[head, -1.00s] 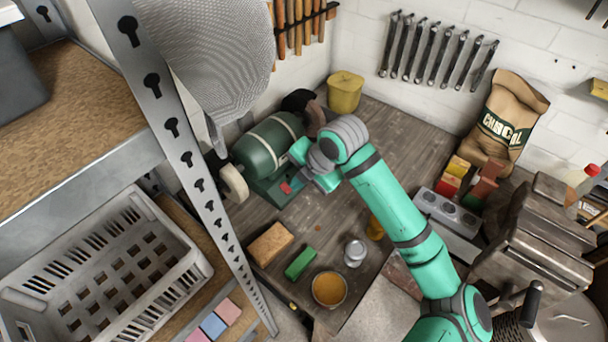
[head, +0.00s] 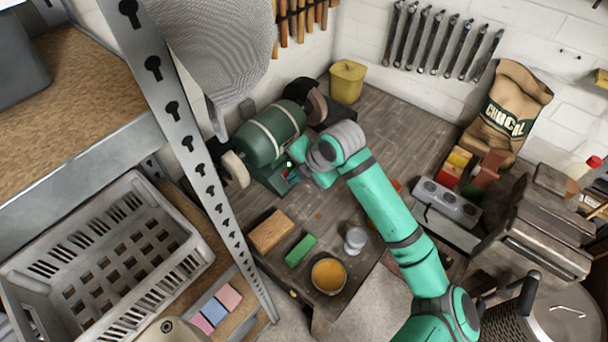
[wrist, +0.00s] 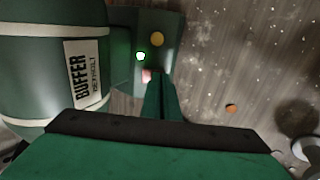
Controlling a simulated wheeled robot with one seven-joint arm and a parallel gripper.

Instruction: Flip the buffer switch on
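The buffer (head: 270,135) is a dark green bench machine with pale bands and a wheel at each end, on the workbench by the wall. Its label (wrist: 86,75) reads BUFFER in the wrist view. A small green light (wrist: 141,56) glows on its base, and it also shows in the head view (head: 289,163). The reddish switch (wrist: 147,76) sits just below the light, partly hidden by my fingers. A yellow round part (wrist: 157,39) is above it. My gripper (wrist: 161,78) has its fingers together with nothing between them, right beside the switch; I cannot tell whether they touch.
On the bench near my arm are a tan block (head: 271,231), a green block (head: 300,250), a small metal container (head: 355,240) and an orange-filled bowl (head: 328,274). A metal shelf post (head: 190,150) stands to the left. A yellow bin (head: 347,82) is behind.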

